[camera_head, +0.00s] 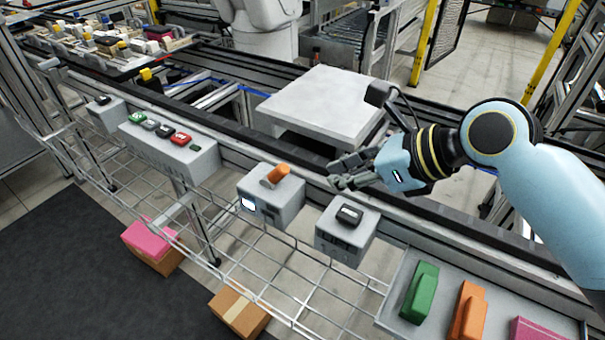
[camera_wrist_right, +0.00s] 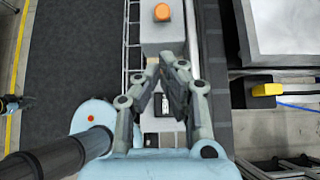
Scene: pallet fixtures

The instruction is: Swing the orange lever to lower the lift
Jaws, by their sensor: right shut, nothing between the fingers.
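The orange lever (camera_head: 276,174) sits on top of a grey box (camera_head: 285,206) with a small lit display, on the near rail. It also shows at the top of the right wrist view (camera_wrist_right: 161,13). My right gripper (camera_head: 335,174) is shut and empty. It is to the right of the lever, apart from it. In the right wrist view my fingers (camera_wrist_right: 166,68) point toward the lever, with a gap. The lift (camera_head: 320,100), a pale flat platform, stands raised behind the rail.
A grey box marked LIFT (camera_head: 338,239) with a black switch (camera_head: 349,214) stands right of the lever box. A button panel (camera_head: 165,150) is to the left. Green (camera_head: 420,290) and orange (camera_head: 468,312) blocks lie in a tray at the lower right.

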